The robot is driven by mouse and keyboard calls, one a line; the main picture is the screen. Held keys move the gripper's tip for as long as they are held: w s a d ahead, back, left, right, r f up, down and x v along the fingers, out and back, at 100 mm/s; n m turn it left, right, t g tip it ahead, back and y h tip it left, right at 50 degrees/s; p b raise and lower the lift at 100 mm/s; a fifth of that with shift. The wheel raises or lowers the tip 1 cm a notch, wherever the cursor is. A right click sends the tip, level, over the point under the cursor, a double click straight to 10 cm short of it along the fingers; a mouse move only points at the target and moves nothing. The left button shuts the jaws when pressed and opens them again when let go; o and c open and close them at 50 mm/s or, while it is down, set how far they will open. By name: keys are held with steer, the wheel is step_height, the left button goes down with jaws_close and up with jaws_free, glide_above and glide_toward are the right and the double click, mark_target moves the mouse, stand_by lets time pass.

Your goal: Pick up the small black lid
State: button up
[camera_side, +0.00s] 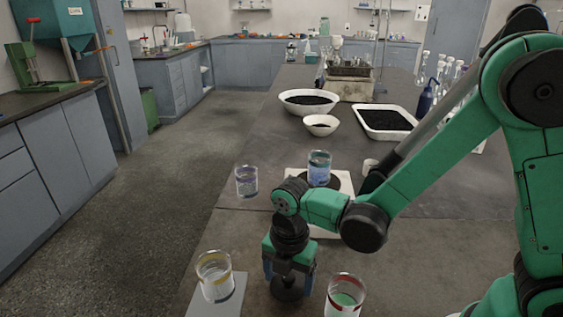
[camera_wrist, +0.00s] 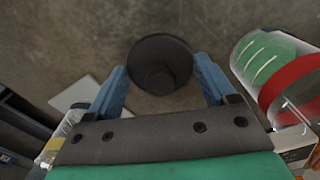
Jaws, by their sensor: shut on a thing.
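The small black lid (camera_side: 287,289) is round and dark. It is low over the near end of the grey bench, between a yellow-banded jar and a red-banded jar. My gripper (camera_side: 289,274) points down with its blue fingers on either side of the lid, shut on it. In the wrist view the lid (camera_wrist: 160,58) shows as a dark disc with a raised middle between the two fingertips (camera_wrist: 162,80). The side view does not clearly show whether the lid touches the bench.
The yellow-banded jar (camera_side: 214,278) stands on a grey plate to the left. The red-banded jar (camera_side: 343,298) is close on the right. A blue-tinted jar (camera_side: 319,170) and a clear jar (camera_side: 247,181) stand farther back. Bowls (camera_side: 308,102) and a white tray (camera_side: 363,121) lie beyond.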

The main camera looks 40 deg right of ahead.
steer(key=shift+r, duration=0.1)
step_height(320, 180, up, 18)
steer(key=r, duration=0.1)
steer(key=w+d+r, duration=0.1)
steer(key=w+d, duration=0.7)
steer(key=w, duration=0.2)
steer(key=w+d+f, duration=0.2)
steer(key=d+f, duration=0.1)
steer(key=d, duration=0.4)
steer(key=w+d+f, duration=0.3)
steer(key=d+f, duration=0.1)
steer(key=d, duration=0.4)
steer(key=shift+f, duration=1.05)
stand_by(3.3)
